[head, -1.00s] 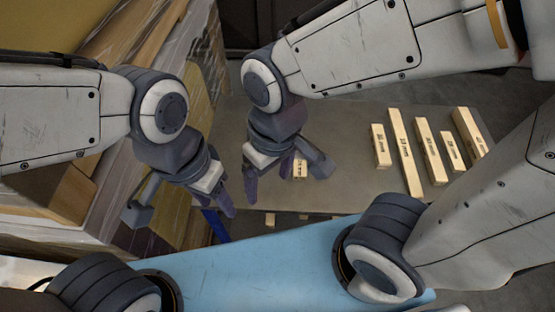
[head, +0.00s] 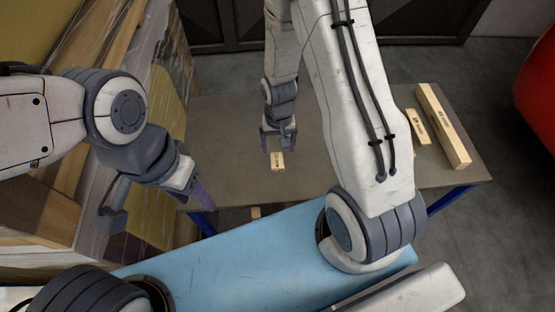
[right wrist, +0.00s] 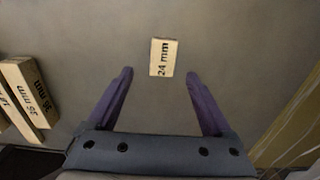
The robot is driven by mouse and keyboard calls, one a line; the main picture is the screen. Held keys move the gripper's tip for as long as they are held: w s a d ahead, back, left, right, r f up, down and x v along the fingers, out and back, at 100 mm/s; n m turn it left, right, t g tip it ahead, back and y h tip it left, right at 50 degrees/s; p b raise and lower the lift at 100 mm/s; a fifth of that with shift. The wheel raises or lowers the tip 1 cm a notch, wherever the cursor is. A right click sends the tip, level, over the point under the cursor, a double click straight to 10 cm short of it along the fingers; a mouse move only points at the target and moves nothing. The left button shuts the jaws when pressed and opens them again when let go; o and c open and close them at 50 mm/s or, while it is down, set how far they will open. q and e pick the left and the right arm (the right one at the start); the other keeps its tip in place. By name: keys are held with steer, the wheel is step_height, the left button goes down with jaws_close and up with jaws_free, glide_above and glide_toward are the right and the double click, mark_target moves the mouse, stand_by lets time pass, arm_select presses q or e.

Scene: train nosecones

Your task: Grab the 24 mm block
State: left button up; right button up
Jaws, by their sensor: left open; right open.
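The 24 mm block (head: 278,161) is a small pale wooden block on the grey-brown table (head: 226,125). In the right wrist view the block (right wrist: 163,57) shows its "24 mm" label, just beyond and roughly centred between the fingertips. My right gripper (right wrist: 159,75) is open with nothing between its purple fingers. In the head view my right gripper (head: 279,141) is just behind the block; whether it touches the block cannot be told. My left gripper (head: 155,207) is open and empty, left of the table, in front of wrapped stacks.
At the table's right lie a short block (head: 418,127) and a long block (head: 443,125); my right arm hides the area beside them. Labelled blocks (right wrist: 38,80) lie at the left in the right wrist view. Wrapped stacked goods (head: 120,60) stand left of the table.

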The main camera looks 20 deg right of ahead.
mark_target(277, 160)
steer(key=f, duration=0.2)
steer(key=f+p, duration=0.1)
steer(key=f, duration=0.2)
steer(key=shift+s+a+f+p, duration=0.2)
steer(key=shift+a+f+p, duration=0.05)
steer(key=shift+f+p, duration=0.05)
steer(key=shift+f, duration=0.3)
jaws_close()
